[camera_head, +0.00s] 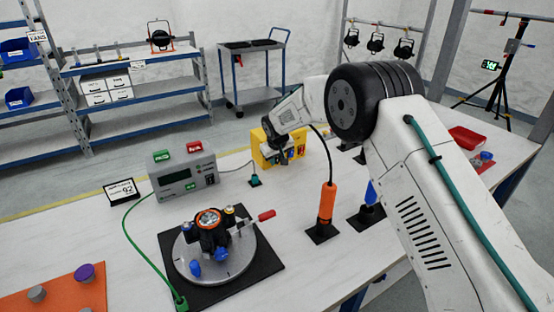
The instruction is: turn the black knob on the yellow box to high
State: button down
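The yellow box (262,158) stands upright on the white table, right of the grey meter box. My gripper (284,155) is in front of the box and covers much of its face. The black knob cannot be made out behind my gripper and wrist. My fingers are small and dark here, so I cannot tell whether they are open or shut, or whether they touch the knob.
On the white table (130,237) stand a grey meter box (185,179), a small sign (122,191), a round grey turntable fixture (237,262) and an orange-handled tool (326,203). An orange mat (65,300) lies front left. A red tray (468,137) is at the right.

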jog(key=shift+d, duration=0.1)
jog(key=g+y, duration=0.2)
jog(key=m+y, duration=0.1)
jog(key=y, duration=0.1)
jog(key=shift+w+d+g, duration=0.35)
jog(key=shift+d+g, duration=0.05)
jog(key=y, duration=0.1)
jog(key=g+y, duration=0.1)
jog(key=shift+w+d+f+m+g+y, duration=0.15)
jog(key=shift+d+m+g+y, duration=0.15)
jog(key=shift+y, duration=0.1)
jog(key=shift+d+f+m+g+y, duration=0.15)
jog(key=shift+m+g+y, duration=0.4)
jog(key=shift+y, duration=0.75)
jog(key=shift+g, duration=0.25)
jog(key=c, duration=1.2)
grip_release()
jog(key=shift+c, duration=0.2)
jog(key=shift+w, duration=0.1)
